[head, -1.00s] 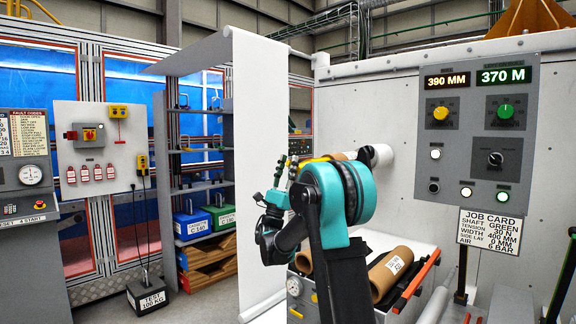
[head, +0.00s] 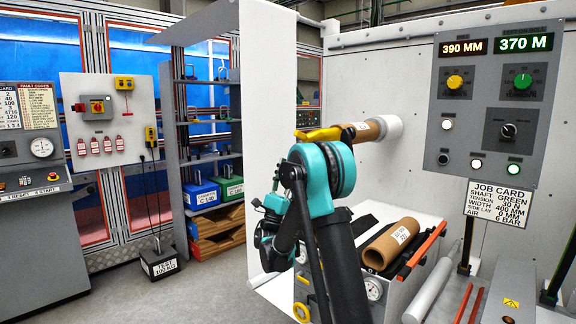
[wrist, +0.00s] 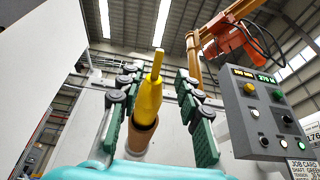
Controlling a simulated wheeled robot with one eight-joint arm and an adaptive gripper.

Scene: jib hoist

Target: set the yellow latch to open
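The yellow latch (head: 318,134) is a long bar at the free end of a brown cardboard core (head: 362,131) that sticks out from the white machine wall. In the head view it lies nearly level, pointing left. In the wrist view the latch (wrist: 148,98) appears between my finger pairs, its thin tip pointing up. My gripper (wrist: 157,78) is open and empty, with clear space on both sides of the latch. I cannot tell the remaining distance.
A control panel (head: 494,112) and job card (head: 497,204) are on the wall at right. A white web sheet (head: 267,110) hangs left of my arm. Another brown core (head: 391,245) lies on a low bench. An orange hoist (wrist: 232,40) hangs overhead. Open floor is at left.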

